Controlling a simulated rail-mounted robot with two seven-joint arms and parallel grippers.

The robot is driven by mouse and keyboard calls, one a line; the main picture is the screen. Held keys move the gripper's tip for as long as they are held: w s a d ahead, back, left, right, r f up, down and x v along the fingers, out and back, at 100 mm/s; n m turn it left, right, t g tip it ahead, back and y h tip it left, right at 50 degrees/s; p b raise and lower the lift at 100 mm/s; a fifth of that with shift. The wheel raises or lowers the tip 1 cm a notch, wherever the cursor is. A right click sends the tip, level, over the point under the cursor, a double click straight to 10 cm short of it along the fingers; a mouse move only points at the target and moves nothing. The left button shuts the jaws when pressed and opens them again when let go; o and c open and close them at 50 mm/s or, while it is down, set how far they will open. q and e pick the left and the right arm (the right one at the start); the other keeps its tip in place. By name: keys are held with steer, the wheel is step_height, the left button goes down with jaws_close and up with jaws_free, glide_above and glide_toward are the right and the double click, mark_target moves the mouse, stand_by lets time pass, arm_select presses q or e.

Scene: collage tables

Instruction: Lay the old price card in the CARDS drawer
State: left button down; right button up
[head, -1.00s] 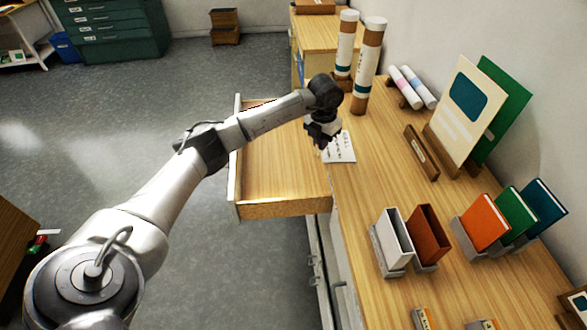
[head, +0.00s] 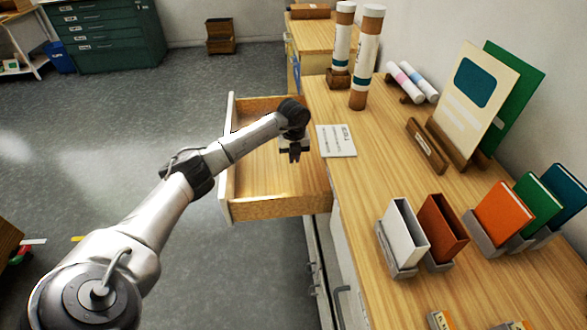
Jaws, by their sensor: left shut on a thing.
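My left gripper (head: 292,155) is over the open drawer (head: 280,207), near its right side, pointing down. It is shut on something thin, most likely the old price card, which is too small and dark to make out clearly. The drawer is pulled out to the left from the wooden counter; its bare wooden floor shows, and I see no label on it. A white sheet with printed lines (head: 337,141) lies flat on the counter, just right of the drawer and apart from the gripper. My right gripper is not in view.
Two upright tubes (head: 367,60) stand behind the sheet on the counter (head: 375,200). A cream board (head: 473,100) leans in a wooden stand at right. White and brown holders (head: 405,235) and several coloured books (head: 505,215) stand nearer.

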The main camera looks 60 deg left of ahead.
mark_target(294, 167)
arm_select(q)
step_height(294, 167, down, 4)
steer(key=shift+f+b, duration=0.15)
steer(key=shift+b, duration=0.6)
steer(key=shift+f, duration=0.25)
steer(key=shift+f, duration=0.15)
steer(key=c, duration=1.3)
jaws_free()
steer(key=shift+o, duration=0.2)
